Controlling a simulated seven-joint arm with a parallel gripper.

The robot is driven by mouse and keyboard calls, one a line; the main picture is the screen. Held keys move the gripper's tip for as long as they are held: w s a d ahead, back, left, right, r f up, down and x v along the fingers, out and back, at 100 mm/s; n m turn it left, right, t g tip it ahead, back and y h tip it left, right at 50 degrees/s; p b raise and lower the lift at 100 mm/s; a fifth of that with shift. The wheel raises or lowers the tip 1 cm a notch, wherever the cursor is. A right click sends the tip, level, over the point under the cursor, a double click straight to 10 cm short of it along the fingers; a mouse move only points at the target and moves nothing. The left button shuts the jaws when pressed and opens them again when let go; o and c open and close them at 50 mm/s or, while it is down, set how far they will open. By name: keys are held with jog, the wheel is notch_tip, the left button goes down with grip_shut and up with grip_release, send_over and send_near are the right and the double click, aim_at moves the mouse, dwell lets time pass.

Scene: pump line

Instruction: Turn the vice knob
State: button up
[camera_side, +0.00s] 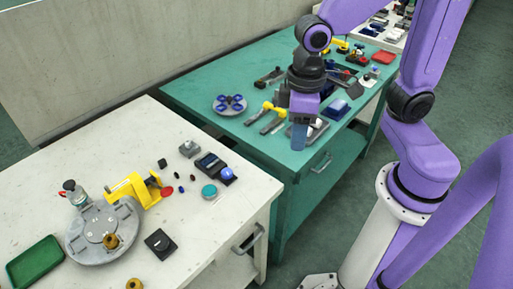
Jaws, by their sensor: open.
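A yellow vice-like bracket (130,190) stands at the rim of a round grey plate (88,250) on the white table at the left. A red round piece (167,191) lies by its right end. I cannot make out for sure which part is the vice knob. A second small yellow fixture (270,107) stands on the green table, just left of my gripper. My gripper (299,138) points down over the front edge of the green table, open, with nothing seen between its fingers. It is far to the right of the yellow bracket.
The white table (235,218) also holds a green tray (35,263), a black block (160,242), a blue-and-black device (214,167) and a teal disc (209,191). The green table (190,90) holds a blue lobed part (230,103) and several tools. A wall (130,50) stands behind.

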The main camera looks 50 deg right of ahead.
jog(key=w+a+f+m+g, duration=0.2)
jog(key=w+m, duration=0.6)
jog(key=w, duration=0.5)
jog(key=m+g+y, duration=0.1)
jog(key=m+y, duration=0.2)
jog(key=m, duration=0.4)
send_near(227, 171)
jog(key=x, duration=0.8)
jog(key=shift+a+f, duration=0.1)
jog(key=shift+f, duration=0.15)
jog(key=c, duration=0.7)
